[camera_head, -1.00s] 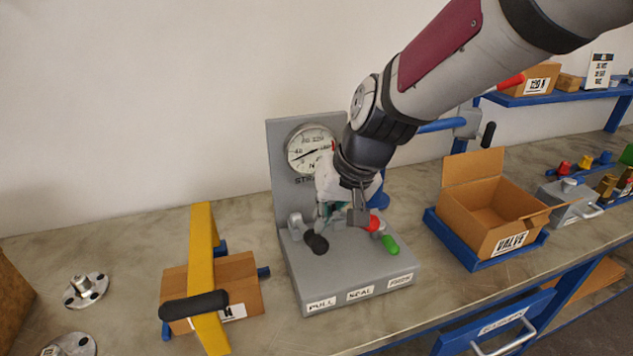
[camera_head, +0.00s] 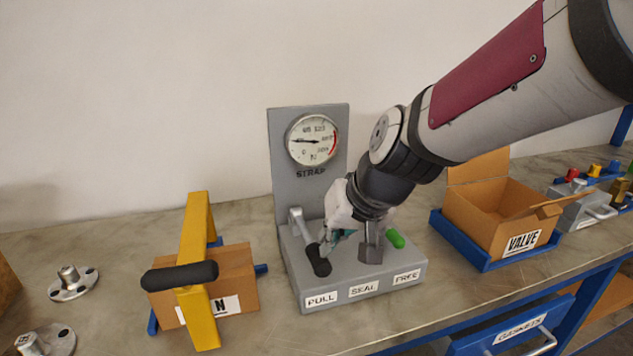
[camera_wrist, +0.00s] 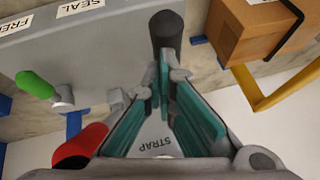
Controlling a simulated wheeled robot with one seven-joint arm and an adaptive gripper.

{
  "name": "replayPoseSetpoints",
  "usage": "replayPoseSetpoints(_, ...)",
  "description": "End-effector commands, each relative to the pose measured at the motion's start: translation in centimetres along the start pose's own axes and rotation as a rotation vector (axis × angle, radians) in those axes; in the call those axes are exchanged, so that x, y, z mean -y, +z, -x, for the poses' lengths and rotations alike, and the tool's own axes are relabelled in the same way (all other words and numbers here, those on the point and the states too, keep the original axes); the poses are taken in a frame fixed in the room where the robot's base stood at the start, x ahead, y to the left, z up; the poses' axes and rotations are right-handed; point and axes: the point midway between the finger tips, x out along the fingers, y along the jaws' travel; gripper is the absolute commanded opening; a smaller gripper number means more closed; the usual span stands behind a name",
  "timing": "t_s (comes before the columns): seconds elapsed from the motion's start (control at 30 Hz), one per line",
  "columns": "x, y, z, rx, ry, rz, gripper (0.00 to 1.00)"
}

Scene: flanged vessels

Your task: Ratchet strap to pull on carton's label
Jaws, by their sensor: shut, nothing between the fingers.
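The grey strap machine (camera_head: 305,290) has levers over labels PULL, SEAL and FREE. My gripper (camera_head: 328,243) is shut and empty beside the black grip of the PULL lever (camera_head: 320,264). In the wrist view the teal finger pads (camera_wrist: 164,85) come together close to that black grip (camera_wrist: 166,33); I cannot tell whether they touch. The dial (camera_head: 314,140) has its needle pointing left. The carton (camera_head: 240,272) stands left of the machine. Its white label (camera_head: 222,306) is partly hidden behind the yellow frame (camera_head: 197,260); only an N reads clearly.
The green lever (camera_head: 394,238) is at FREE; a red knob (camera_wrist: 80,146) shows in the wrist view. An open VALVE carton (camera_head: 490,222) sits in a blue tray at right. Flanged parts (camera_head: 72,283) lie at left. Bare bench lies in front of the yellow frame.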

Motion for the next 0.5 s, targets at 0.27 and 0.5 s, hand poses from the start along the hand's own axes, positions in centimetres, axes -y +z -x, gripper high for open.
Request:
replayPoseSetpoints(0.27, -0.12, 0.46, -0.55, 0.01, 0.0, 0.001, 0.0)
replayPoseSetpoints(0.5, -0.16, 0.61, -0.64, 0.014, 0.001, 0.001, 0.0)
